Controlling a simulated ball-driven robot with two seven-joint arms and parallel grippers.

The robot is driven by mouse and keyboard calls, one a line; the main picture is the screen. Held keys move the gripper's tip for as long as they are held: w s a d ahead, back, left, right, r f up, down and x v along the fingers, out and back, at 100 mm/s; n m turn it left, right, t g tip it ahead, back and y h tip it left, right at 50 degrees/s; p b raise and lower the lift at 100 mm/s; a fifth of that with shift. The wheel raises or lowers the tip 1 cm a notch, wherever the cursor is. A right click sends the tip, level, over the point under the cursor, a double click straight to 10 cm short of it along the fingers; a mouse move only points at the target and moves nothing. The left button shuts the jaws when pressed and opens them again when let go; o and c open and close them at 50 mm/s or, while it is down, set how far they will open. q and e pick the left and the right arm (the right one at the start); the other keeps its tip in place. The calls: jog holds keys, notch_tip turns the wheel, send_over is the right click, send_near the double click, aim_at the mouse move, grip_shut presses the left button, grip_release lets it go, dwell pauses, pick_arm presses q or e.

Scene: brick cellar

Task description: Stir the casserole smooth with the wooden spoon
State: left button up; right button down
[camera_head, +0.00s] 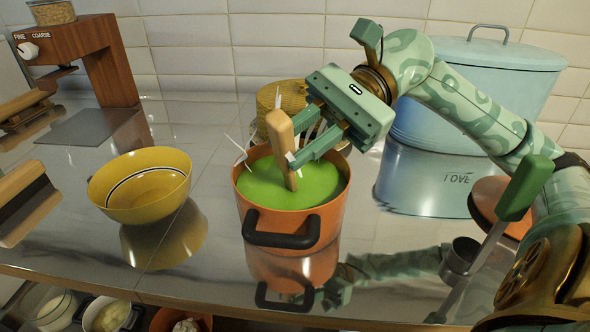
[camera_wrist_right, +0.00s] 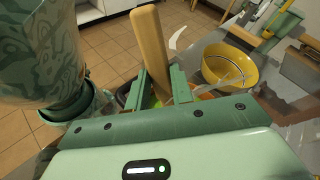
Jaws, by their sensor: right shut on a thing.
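The orange casserole (camera_head: 250,212) stands on the shiny counter and holds smooth-looking green contents (camera_head: 262,185). My right gripper (camera_head: 292,150) is above it, shut on the wooden spoon (camera_head: 281,130). The spoon is nearly upright with a slight tilt, and its lower end goes into the green contents, so its tip is hidden. In the right wrist view the spoon handle (camera_wrist_right: 150,45) rises between the two fingers (camera_wrist_right: 157,95). My left gripper does not show.
A yellow bowl (camera_head: 140,205) stands left of the casserole. A ribbed yellow object (camera_head: 283,94) is behind it. A blue bread bin (camera_head: 430,180) stands at the right. A wooden grinder (camera_head: 90,50) is at the back left. Thin white slivers (camera_head: 236,147) show near the casserole's left rim.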

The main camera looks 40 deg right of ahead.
pick_arm(q)
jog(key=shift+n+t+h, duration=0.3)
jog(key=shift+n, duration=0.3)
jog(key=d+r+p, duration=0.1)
jog(key=p, duration=0.1)
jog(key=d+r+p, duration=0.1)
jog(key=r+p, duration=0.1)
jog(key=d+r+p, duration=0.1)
jog(key=p, duration=0.1)
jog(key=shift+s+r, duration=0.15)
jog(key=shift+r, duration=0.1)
pick_arm(e)
jog(key=s+a+r, duration=0.1)
jog(key=a+r, duration=0.1)
jog(key=r, duration=0.3)
jog(key=s+a+r, duration=0.2)
jog(key=r, duration=0.2)
jog(key=shift+s+r, duration=0.25)
jog(key=shift+r, duration=0.1)
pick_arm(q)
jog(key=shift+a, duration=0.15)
